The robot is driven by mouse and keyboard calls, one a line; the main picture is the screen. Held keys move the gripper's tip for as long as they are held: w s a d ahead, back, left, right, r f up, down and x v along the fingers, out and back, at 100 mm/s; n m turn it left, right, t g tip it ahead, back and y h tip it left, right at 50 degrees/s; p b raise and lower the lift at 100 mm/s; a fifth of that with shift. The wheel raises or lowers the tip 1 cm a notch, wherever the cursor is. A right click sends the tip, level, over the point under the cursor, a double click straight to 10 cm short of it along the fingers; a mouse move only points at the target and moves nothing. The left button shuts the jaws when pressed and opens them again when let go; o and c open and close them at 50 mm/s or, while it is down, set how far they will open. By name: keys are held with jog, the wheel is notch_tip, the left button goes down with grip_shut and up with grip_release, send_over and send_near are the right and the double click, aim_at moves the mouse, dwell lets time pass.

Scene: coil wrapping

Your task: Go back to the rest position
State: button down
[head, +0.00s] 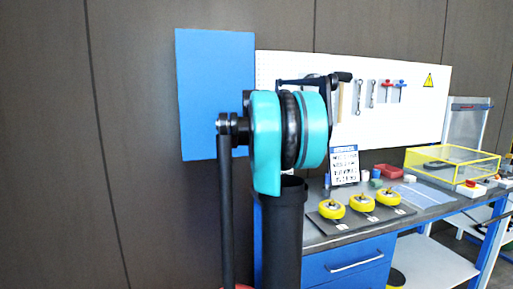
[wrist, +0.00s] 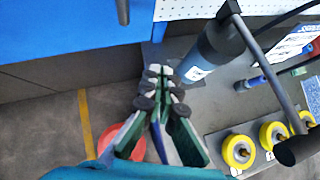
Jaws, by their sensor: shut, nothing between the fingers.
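In the wrist view my gripper (wrist: 159,72) points away from the camera, its green and grey fingers with dark round joints closed together at the tips. Nothing shows between the fingertips. The tips appear near the corner of the bench, with the floor showing below and to the left. In the head view my own teal and black arm stands in the middle and covers part of the bench; the gripper cannot be made out there. Three yellow wheels (head: 362,201) sit on a dark board on the bench, and they also show at the right in the wrist view (wrist: 238,151).
A grey cylinder (wrist: 210,55) with a crank rod and dark handle stands right of my gripper. The workbench (head: 345,236) holds a yellow-framed box (head: 453,163), a red bin (head: 388,171) and a sign (head: 344,165). A red round object (wrist: 108,138) lies below.

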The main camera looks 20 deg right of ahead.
notch_tip(320, 180, up, 3)
jog(key=s, duration=0.3)
jog(key=s+a+f+m+g+y, duration=0.1)
jog(key=s+a+f+m, duration=0.65)
jog(key=f, duration=0.35)
jog(key=s+a+f+m+g+y, duration=0.1)
jog(key=s+a+f+m+y, duration=0.1)
jog(key=s+a+f+m, duration=0.75)
jog(key=s+a+f+m+g, duration=0.1)
jog(key=s+a+f+m, duration=0.3)
jog(key=s+f, duration=0.5)
jog(key=s+a+f+m+y, duration=0.1)
jog(key=s+a+f+m, duration=0.3)
jog(key=s+f+m, duration=0.5)
notch_tip(320, 180, down, 3)
jog(key=shift+s+g, duration=0.15)
jog(key=shift+g, duration=0.25)
